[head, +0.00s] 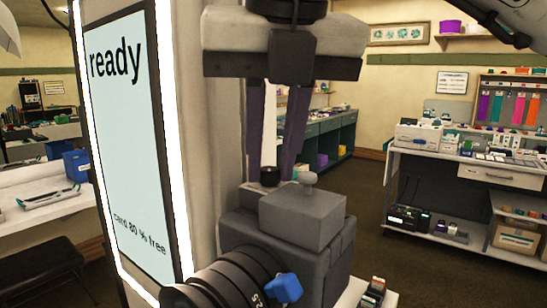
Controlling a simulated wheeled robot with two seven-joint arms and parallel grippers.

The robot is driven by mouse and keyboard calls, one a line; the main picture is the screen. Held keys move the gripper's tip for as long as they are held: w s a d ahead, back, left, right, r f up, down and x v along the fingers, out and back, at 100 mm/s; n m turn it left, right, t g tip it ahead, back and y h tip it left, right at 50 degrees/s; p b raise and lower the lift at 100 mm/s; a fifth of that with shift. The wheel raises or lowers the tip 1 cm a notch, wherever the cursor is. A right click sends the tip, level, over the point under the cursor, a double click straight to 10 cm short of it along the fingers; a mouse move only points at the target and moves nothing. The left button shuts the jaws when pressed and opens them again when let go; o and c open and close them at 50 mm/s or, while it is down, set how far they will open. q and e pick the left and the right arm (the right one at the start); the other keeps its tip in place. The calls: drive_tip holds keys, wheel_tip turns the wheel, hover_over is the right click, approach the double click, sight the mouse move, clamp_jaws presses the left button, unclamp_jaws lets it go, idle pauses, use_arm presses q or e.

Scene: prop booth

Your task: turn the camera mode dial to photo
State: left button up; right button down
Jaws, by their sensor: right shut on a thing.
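The grey camera (303,217) stands low in the middle of the head view, its black ringed lens (225,283) facing the lower left. A small dark dial (270,176) sits on its top. My right gripper (272,172) comes down from above with its fingers pointing down, one on each side of the dial, and is shut on it. The dial's markings and the mode it points to cannot be read. A tall lit screen (125,150) at the left reads "ready" and "card 80 % free". My left gripper is not in view.
A grey round-topped knob (307,178) stands just right of the dial. A blue knob (285,288) is beside the lens. A pale pillar stands close behind the screen. A cluttered workbench (480,165) is farther back at right, with open floor before it.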

drive_tip(key=shift+m, duration=0.6)
drive_tip(key=c, duration=1.6)
unclamp_jaws()
drive_tip(key=v, duration=0.5)
drive_tip(key=p+v, duration=0.1)
drive_tip(key=v, duration=0.4)
drive_tip(key=shift+s+a+r, duration=0.15)
drive_tip(key=shift+a, duration=0.1)
